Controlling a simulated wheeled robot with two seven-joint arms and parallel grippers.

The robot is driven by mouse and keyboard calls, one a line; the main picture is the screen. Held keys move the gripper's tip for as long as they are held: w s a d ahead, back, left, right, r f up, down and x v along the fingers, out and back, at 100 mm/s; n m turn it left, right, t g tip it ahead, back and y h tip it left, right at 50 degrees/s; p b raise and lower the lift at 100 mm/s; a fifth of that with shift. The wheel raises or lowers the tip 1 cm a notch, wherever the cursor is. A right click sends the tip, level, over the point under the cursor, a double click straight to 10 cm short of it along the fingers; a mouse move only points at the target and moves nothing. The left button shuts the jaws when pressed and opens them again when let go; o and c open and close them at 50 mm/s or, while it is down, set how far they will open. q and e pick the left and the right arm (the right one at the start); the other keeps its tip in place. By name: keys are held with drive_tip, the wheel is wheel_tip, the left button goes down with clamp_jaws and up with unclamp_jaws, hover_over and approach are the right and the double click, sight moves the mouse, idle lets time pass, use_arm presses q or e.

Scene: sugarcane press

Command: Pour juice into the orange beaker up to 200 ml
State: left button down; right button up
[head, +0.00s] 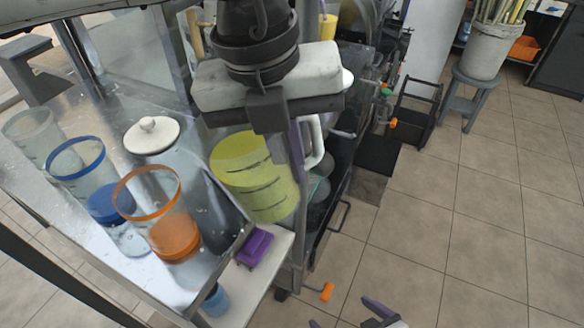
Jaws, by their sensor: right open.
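The orange beaker (174,236), clear with an orange rim and orange lower part, stands on the metal counter at left. No yellow juice shows in it. A jug of yellow-green juice (254,182) with dark level marks is right of it, near the counter's right end. Its white handle (318,143) is on its right side. My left gripper (296,150) reaches down between jug and handle; its body hides part of the jug's top, and whether it grips the handle is unclear. My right gripper (352,318) is open, low over the floor, partly cut off by the bottom edge.
A purple object (254,248) lies on a lower white shelf. Dark machinery stands behind the jug. Tiled floor (470,225) is clear at right.

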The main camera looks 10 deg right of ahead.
sight(280, 145)
use_arm(q)
drive_tip(key=shift+a+r+h+b, duration=0.1)
drive_tip(key=shift+a+h+b, duration=0.25)
drive_tip(key=shift+h, duration=0.25)
drive_tip(key=shift+a+r+h+b, duration=0.1)
drive_tip(key=shift+r+h+b, duration=0.2)
drive_tip(key=shift+r+h, duration=0.4)
drive_tip(key=shift+r, duration=0.2)
drive_tip(key=shift+a+r+t+h, duration=0.15)
drive_tip(key=shift+r+t+h, duration=0.2)
drive_tip(key=shift+r, duration=0.3)
drive_tip(key=shift+a+r+h, duration=0.15)
drive_tip(key=shift+r+h, duration=0.1)
drive_tip(key=shift+r, duration=0.1)
drive_tip(key=shift+a+r+h, duration=0.3)
drive_tip(key=shift+r+h, duration=0.15)
drive_tip(key=shift+h, duration=0.25)
drive_tip(key=shift+s+r, duration=0.1)
drive_tip(key=shift+r, duration=0.15)
use_arm(e)
drive_tip(key=shift+w+a+f, duration=0.3)
drive_tip(key=shift+a+f, duration=0.1)
drive_tip(key=shift+f, duration=0.2)
